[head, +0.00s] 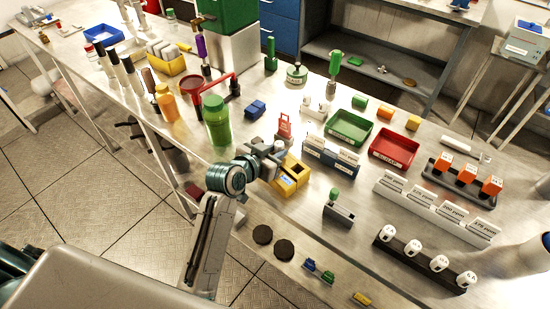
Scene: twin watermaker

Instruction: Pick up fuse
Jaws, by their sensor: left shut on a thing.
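My left gripper (273,157) reaches over the near edge of the bench, close behind and left of a yellow box with a dark window (290,177). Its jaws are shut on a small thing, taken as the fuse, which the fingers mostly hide. A dark rack (432,268) at the lower right holds several white round pieces with dark marks (415,246); the marks are too small to read. My right gripper is out of view.
A green bottle (218,122) and a red-handled item (215,90) stand left of the gripper. A green tray (330,128) and red tray (376,158) lie beyond. A grey block with a green knob (340,210) and two dark discs (263,234) are nearer.

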